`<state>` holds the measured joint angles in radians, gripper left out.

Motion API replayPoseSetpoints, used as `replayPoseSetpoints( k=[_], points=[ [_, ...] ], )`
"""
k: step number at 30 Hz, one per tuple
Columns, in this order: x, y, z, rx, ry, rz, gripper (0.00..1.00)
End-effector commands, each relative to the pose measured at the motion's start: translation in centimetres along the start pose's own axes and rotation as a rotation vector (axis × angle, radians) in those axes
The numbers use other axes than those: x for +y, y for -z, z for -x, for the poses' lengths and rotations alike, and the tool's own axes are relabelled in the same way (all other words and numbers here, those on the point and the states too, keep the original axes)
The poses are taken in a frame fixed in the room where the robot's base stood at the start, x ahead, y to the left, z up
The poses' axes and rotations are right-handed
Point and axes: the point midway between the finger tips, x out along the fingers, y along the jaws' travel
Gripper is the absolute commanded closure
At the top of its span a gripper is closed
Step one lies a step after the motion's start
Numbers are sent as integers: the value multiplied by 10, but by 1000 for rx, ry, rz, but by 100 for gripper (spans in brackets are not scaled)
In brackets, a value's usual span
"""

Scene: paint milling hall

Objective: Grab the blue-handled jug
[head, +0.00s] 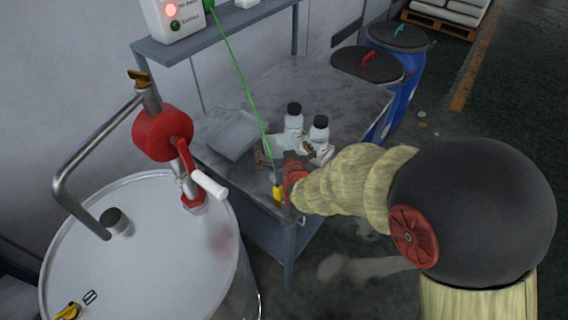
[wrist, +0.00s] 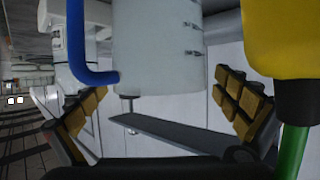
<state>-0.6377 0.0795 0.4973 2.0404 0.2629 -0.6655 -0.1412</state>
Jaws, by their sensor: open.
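The jug (wrist: 158,45) shows large in the wrist view as a pale, whitish cylinder with small dark marks on its side. Its blue handle (wrist: 78,45) is on the left of the body. My gripper (wrist: 160,88) is open, with one padded finger at the left and one at the right. The jug's body appears in the gap between them, with no clear contact. In the head view my gripper (head: 285,158) is over the near part of the grey table. There the arm and gripper cover much of the spot, and I cannot make out the blue handle.
A yellow piece (wrist: 285,38) on a green cable (wrist: 292,150) is close by the right finger. On the table (head: 345,105) stand two white bottles with black caps (head: 293,118) and a grey tray (head: 229,134). A drum with a red pump (head: 163,133) is at left; blue drums (head: 409,75) stand behind.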

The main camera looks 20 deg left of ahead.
Motion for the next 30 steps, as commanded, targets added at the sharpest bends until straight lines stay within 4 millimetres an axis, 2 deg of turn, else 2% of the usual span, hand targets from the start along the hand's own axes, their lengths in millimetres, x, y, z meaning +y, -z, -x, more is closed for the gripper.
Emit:
replayPoseSetpoints(
  k=[30],
  points=[
    [0,0,0,-1,0,0,56]
  ],
)
